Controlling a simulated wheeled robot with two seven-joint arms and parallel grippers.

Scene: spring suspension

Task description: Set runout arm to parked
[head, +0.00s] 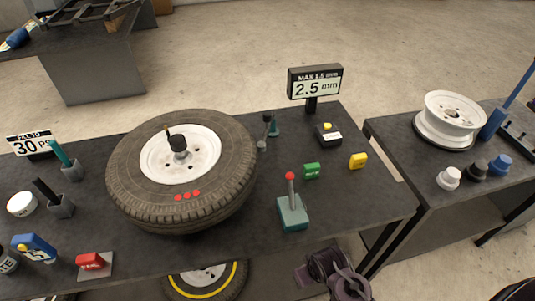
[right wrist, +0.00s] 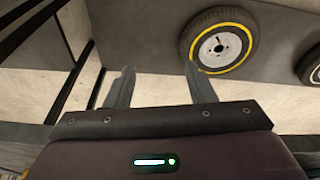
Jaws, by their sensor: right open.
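A lever with a red knob (head: 290,177) stands nearly upright on a teal base (head: 293,213) at the table's front right. I cannot tell for certain which of these is the runout arm. The gauge sign (head: 315,86) behind them reads "MAX 1.5 mm" and "2.5 mm". The tyre and wheel (head: 127,185) lie flat on the table with three red dots on the sidewall. My right gripper (right wrist: 158,80) is open and empty, below and in front of the table. My left gripper is out of view.
Green (head: 312,171) and yellow (head: 358,160) blocks and a dark box with a yellow button (head: 328,136) sit right of the tyre. A red button (head: 91,261) is front left. A yellow-ringed wheel (right wrist: 243,25) is under the table. A second table (head: 420,185) holds a bare rim.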

